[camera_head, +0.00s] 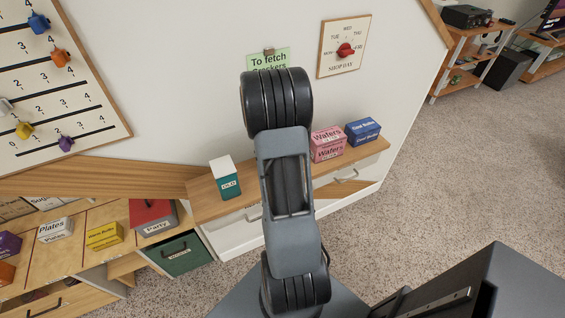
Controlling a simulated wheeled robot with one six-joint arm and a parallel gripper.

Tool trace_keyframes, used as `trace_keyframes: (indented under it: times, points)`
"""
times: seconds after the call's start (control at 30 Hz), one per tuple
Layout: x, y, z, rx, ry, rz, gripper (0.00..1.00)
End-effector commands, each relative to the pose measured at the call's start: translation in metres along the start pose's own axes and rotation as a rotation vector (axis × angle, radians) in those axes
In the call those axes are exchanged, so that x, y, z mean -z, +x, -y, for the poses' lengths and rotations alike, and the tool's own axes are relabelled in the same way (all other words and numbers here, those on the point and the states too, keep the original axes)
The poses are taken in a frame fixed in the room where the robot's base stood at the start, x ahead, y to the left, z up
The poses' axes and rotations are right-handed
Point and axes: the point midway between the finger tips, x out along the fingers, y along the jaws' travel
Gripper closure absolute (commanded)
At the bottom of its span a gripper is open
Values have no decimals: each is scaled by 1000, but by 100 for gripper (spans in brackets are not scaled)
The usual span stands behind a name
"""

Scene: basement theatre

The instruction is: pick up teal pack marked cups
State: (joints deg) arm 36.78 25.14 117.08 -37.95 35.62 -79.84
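A small teal pack (229,187) with a white top and a white label stands upright on the wooden shelf (205,207), left of my arm. The label's lettering is too small to read surely, so I cannot tell whether it says cups. No other teal pack shows clearly. My arm rises through the middle of the view and hides part of the shelf and wall behind it. My gripper is not in view.
Lower left are a Plates pack (55,229), a yellow pack (104,236), a red Party box (153,217) and a green bin (181,256). Carpet (440,170) at right is clear.

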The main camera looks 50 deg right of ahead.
Motion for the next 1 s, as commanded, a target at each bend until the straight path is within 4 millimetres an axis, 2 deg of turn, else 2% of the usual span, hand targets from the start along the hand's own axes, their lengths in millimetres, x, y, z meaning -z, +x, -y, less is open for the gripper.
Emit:
trace_keyframes:
  times: [0.47,0.9,1.0]
  points:
    - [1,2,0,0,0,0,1]
    - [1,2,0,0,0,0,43]
    - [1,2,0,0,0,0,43]
